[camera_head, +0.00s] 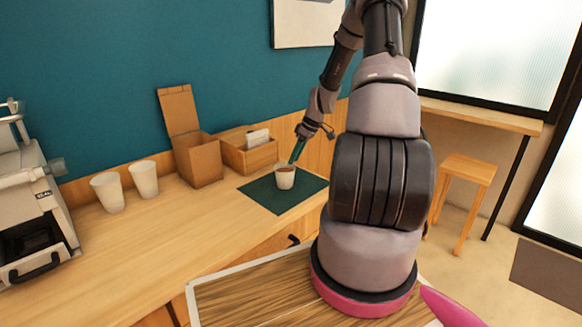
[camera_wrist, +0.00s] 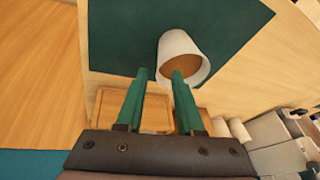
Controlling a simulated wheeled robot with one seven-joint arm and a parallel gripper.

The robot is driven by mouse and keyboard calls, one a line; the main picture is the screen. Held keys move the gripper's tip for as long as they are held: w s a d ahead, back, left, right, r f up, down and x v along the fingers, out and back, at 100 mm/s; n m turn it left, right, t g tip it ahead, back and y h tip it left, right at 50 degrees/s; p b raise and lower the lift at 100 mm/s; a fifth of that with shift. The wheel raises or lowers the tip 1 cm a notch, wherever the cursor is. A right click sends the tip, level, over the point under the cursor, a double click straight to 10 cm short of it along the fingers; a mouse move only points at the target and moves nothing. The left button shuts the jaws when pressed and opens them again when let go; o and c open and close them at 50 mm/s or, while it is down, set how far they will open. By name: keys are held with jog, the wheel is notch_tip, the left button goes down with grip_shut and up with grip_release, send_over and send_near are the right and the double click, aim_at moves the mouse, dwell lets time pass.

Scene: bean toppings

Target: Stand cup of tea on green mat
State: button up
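The cup of tea (camera_head: 285,178) is white with brown tea inside. My gripper (camera_head: 294,158) is at the cup's rim from above and behind. In the wrist view my gripper's green fingers (camera_wrist: 160,74) are apart, one beside the cup's left edge and one in front of the tea. A gap shows between them; whether a tip is inside the cup is unclear.
Two white cups (camera_head: 110,192) stand left on the counter by a coffee machine (camera_head: 35,200). An open cardboard box (camera_head: 198,160) and a wooden box (camera_head: 248,155) stand behind the mat. The counter's front left is clear. A stool (camera_head: 466,172) stands at right.

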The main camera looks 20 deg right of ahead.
jog(key=v, duration=0.7)
jog(key=s+a+r+m+h, duration=0.1)
jog(key=s+a+r+m, duration=0.2)
jog(key=r, duration=0.4)
jog(key=s+a+r+t+h, duration=0.1)
jog(key=s+a+r, duration=0.2)
jog(key=a+r, duration=0.25)
jog(key=s+a+r+m+h, duration=0.1)
jog(key=s+a+r+m, duration=0.2)
jog(key=r, duration=0.5)
jog(key=s+a+r+m+t, duration=0.2)
jog(key=s+a+r, duration=0.2)
jog(key=s, duration=0.5)
jog(key=s+a+r+m+t+y, duration=0.1)
jog(key=s+a+r+m, duration=0.2)
jog(key=s, duration=0.7)
notch_tip(320, 180, up, 2)
jog(key=shift+s+a+r+t, duration=0.25)
jog(key=shift+a+t, duration=0.15)
jog(key=shift+a, duration=0.55)
jog(key=shift+o, duration=0.2)
